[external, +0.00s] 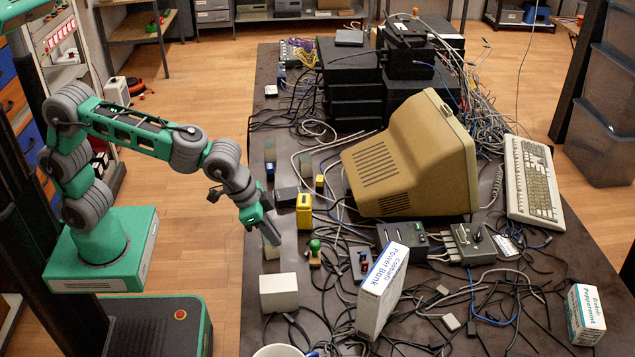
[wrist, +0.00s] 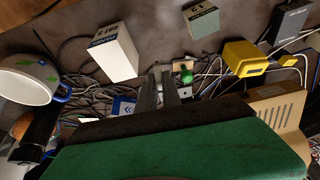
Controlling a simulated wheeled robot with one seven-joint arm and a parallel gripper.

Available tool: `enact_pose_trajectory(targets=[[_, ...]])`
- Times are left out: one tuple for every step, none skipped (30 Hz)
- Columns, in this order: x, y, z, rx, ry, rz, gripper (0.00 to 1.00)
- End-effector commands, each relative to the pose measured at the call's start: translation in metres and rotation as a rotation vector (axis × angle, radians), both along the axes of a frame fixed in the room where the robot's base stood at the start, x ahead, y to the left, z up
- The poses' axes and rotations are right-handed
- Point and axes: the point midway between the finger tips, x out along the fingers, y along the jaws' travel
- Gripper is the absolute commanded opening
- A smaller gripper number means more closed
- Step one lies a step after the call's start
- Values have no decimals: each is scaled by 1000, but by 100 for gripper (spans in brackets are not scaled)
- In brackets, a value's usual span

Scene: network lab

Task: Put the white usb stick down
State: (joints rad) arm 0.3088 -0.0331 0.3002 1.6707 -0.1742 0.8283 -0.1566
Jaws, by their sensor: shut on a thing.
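My gripper (external: 270,234) points down over the left part of the dark table, near the yellow block. In the wrist view, my gripper's fingers (wrist: 162,78) are closed together around a small pale thing, the white usb stick (wrist: 158,71). Most of the stick is hidden by the fingers. In the external view I cannot make it out clearly at the fingertips. I cannot tell whether the stick touches the table.
Cables (external: 500,300) cover much of the table.

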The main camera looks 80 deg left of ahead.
Motion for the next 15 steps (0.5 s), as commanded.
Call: enact_pose_trajectory(targets=[[14,-2,-8,1,6,2,0],[23,-4,-11,2,5,1,0],[34,-6,-16,1,4,2,0],[43,-8,-20,1,4,2,0],[51,-10,-24,1,4,0,0],[62,-12,-30,2,5,1,0],[67,-13,-39,2,6,1,0],[72,-14,-47,2,5,1,0],[79,-16,-55,1,5,0,0],[84,-17,-61,1,4,0,0],[89,-18,-66,1,3,0,0],[93,-19,-72,0,2,0,0],[96,-20,-74,0,1,0,0],[98,-20,-77,0,1,0,0],[101,-21,-80,0,1,0,0]])
